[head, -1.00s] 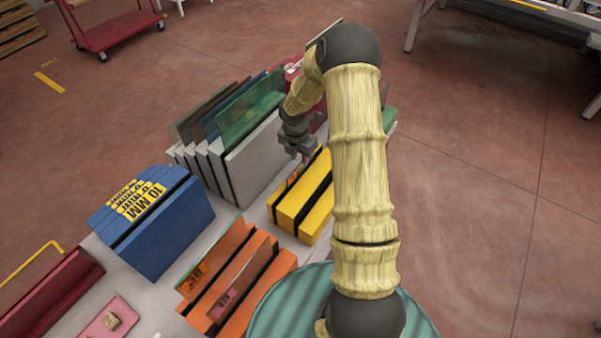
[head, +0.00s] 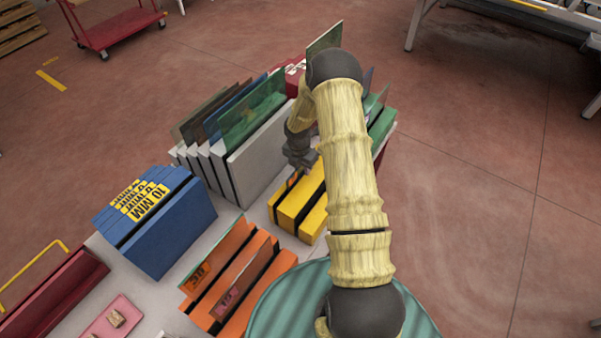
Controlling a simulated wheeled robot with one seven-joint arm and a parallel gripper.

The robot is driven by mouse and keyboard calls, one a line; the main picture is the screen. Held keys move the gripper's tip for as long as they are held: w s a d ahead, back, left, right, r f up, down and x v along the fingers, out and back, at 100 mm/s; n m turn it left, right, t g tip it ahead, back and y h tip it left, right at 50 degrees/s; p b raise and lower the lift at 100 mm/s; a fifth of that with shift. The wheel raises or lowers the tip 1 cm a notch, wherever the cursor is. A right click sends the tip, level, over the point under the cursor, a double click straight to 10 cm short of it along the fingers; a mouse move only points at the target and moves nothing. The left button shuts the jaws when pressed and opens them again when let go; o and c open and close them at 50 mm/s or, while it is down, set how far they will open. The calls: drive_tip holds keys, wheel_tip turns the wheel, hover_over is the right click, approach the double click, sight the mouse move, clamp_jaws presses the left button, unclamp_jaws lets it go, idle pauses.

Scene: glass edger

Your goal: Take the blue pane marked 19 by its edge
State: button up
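My gripper (head: 303,164) is dark grey and points down just above the back of the yellow slotted block (head: 297,207). Its fingers are small and partly blend together, so their opening is unclear. A thin edge with an orange patch (head: 291,181) shows in a slot of the yellow block, just below the gripper. A dark blue pane (head: 238,97) stands in the white slotted rack (head: 256,160), behind a green pane (head: 252,108). A bluish pane (head: 368,77) shows partly behind my arm, by the green block (head: 383,124). I cannot read a 19 on any pane.
Orange blocks (head: 262,262) hold panes with labels at the front. A blue block (head: 172,235) with yellow 10 MM labels stands left. A dark red tray (head: 60,290) and a pink tray (head: 113,318) lie front left. Open floor lies right.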

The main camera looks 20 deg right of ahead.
drive_tip(key=shift+f, duration=0.3)
clamp_jaws()
idle(1.6)
